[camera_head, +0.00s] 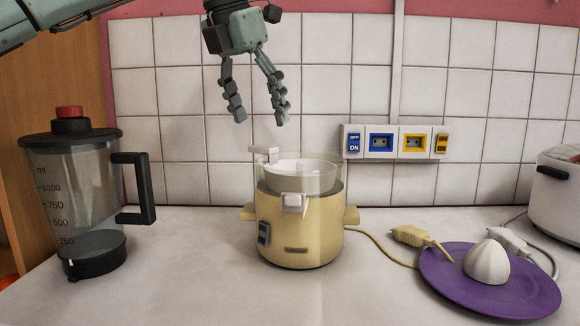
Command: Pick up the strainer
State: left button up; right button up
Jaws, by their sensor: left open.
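The strainer (299,169) looks like the pale, shallow piece sitting in the clear upper bowl (328,182) of a yellow juicer base (300,228). The bowl wall partly hides it. A small whitish tab (264,150) stands up at the bowl's left back edge. My left gripper (259,117) points down above the left side of the bowl. Its fingers are apart with nothing between them, and the fingertips are higher in the picture than the tab. How far it is from the bowl in depth is hard to tell. My right gripper is out of view.
A blender jug (78,190) with a black handle stands left. A purple plate (445,275) holding a white reamer cone (487,262) lies right, beside a yellow plug (415,237) and cord. A white appliance (556,200) stands far right. Sockets (397,142) line the tiled wall behind.

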aim_at(263, 147)
pick_arm(q)
jog(key=x, duration=0.7)
jog(key=shift+s+a+f+b, duration=0.1)
jog(key=shift+s+a+b, duration=0.1)
jog(key=shift+a+b, duration=0.15)
jog(key=c, duration=1.3)
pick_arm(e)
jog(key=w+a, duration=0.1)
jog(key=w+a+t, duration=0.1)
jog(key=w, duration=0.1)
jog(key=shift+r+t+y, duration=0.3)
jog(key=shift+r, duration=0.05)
